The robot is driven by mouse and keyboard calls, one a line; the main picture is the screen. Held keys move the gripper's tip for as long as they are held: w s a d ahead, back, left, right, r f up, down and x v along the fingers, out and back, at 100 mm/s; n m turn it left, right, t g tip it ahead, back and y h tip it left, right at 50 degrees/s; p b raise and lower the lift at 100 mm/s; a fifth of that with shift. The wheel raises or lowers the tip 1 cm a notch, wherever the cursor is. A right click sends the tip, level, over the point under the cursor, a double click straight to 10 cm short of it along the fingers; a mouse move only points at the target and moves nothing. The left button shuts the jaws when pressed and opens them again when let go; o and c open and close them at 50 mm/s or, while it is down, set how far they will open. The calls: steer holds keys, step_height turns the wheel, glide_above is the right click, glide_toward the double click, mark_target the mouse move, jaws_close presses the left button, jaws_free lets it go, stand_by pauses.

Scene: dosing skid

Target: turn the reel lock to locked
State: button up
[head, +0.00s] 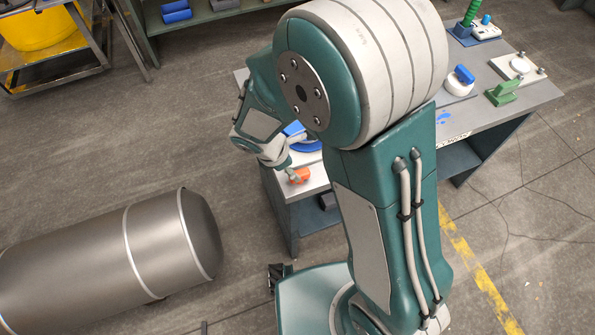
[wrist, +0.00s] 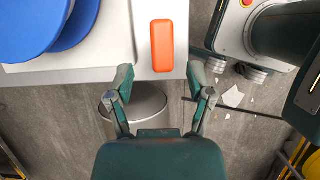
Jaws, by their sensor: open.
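An orange bar (wrist: 162,46), which looks like the handle of the reel lock, sits on the pale bench top near its edge. It also shows in the head view (head: 299,175). A blue reel (wrist: 62,25) lies to its left in the wrist view and is partly cut off; in the head view my arm hides much of it. My gripper (wrist: 164,90) is open and empty. The bar is just ahead of the fingertips, lined up with the gap between them. I cannot read the lock's position from any marking.
The grey bench (head: 540,90) carries a white-and-blue knob (head: 460,82), a green bracket (head: 502,93) and a white plate (head: 513,67) at the right. A large metal tank (head: 90,260) lies on the floor at the left. A shelf unit and a yellow bucket (head: 45,25) stand behind.

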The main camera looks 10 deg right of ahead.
mark_target(299, 172)
steer(key=x, duration=0.4)
steer(key=shift+d, duration=0.4)
steer(key=shift+a, duration=0.15)
steer(key=c, duration=0.4)
jaws_close()
